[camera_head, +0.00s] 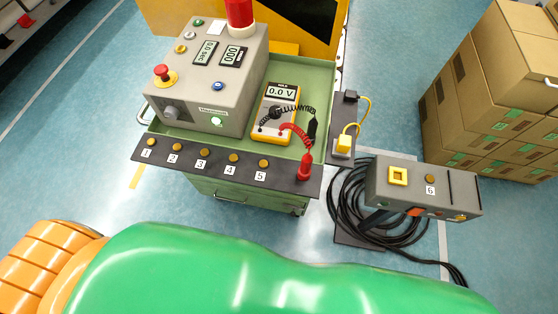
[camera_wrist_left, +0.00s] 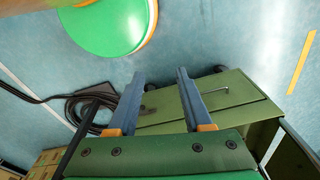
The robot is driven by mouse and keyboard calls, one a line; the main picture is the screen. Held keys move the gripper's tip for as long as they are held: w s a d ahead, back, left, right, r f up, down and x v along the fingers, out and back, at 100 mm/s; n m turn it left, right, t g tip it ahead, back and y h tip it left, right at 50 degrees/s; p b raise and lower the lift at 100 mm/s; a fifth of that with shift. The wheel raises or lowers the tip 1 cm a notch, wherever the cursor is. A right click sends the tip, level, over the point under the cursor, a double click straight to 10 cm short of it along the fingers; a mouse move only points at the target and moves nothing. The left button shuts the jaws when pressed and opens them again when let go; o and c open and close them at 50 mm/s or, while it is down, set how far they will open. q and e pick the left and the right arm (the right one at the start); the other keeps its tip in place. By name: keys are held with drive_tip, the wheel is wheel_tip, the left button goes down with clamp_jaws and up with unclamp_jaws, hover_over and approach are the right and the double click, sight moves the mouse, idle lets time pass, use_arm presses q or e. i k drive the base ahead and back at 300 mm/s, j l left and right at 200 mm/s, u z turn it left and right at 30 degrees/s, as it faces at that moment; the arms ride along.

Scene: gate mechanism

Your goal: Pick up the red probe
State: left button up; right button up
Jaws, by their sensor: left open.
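The red probe (camera_head: 305,168) stands at the right end of the black strip along the front edge of the green cart. Its red coiled lead (camera_head: 296,130) runs to the yellow multimeter (camera_head: 275,115), which reads 0.0 V. The black probe (camera_head: 312,128) is at the meter's right side. My left gripper (camera_wrist_left: 158,78) shows only in the left wrist view, open with nothing between its fingers. The green cart (camera_wrist_left: 240,97) is behind and beside the fingers there. The red probe is not visible in that view. My right gripper is in neither view.
A grey control box (camera_head: 212,85) stands on the cart left of the meter. A yellow plug (camera_head: 344,143) sits in a strip at the cart's right edge. A grey box (camera_head: 420,190) and coiled black cables (camera_head: 348,205) are to the right. Cardboard boxes (camera_head: 490,90) are stacked far right.

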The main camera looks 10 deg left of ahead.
sight(305, 170)
drive_tip(key=k+j+z, duration=0.1)
drive_tip(key=j+z, duration=0.3)
drive_tip(key=k+j+z, duration=0.2)
drive_tip(key=z, duration=0.15)
drive_tip(key=k+j+z, duration=0.2)
drive_tip(key=j+z, duration=0.2)
